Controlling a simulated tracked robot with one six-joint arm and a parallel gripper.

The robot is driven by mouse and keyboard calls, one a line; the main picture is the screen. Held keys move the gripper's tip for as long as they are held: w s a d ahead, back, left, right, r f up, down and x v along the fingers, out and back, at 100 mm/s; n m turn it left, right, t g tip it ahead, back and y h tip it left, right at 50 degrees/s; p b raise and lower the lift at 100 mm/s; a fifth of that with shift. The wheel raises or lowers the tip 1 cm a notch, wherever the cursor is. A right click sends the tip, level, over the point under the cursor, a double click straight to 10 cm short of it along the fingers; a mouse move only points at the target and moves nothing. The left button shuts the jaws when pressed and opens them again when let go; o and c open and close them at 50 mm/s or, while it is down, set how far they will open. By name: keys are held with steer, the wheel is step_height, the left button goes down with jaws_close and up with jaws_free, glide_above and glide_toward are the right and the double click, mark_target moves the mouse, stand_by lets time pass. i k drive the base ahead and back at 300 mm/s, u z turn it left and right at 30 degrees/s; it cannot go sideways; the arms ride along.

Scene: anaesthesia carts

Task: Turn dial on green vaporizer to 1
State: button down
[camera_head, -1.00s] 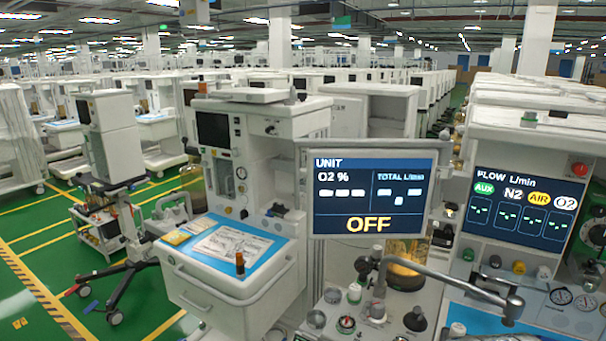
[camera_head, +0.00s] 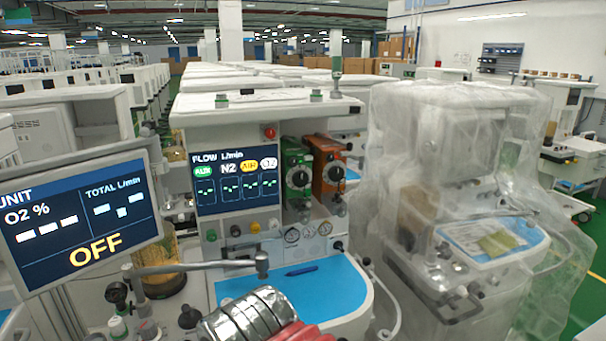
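The green vaporizer (camera_head: 289,195) is mounted upright on the anaesthesia machine, just right of its flow display. Its round black dial (camera_head: 300,177) faces forward, with a light mark or hub at its middle. The numbers on the dial are too small to read, so its setting cannot be told. An orange vaporizer (camera_head: 319,190) with a similar dark dial stands directly to its right. No gripper fingers can be made out in view.
The flow display (camera_head: 236,180) is lit. A blue worktop (camera_head: 325,285) holds a blue pen. A metal bar (camera_head: 200,267) and an "OFF" monitor (camera_head: 75,218) stand left. A plastic-wrapped machine (camera_head: 450,200) stands right. A shiny ribbed silver piece (camera_head: 250,315) fills the bottom foreground.

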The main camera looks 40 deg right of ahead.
mark_target(300, 179)
steer(key=z, duration=1.2)
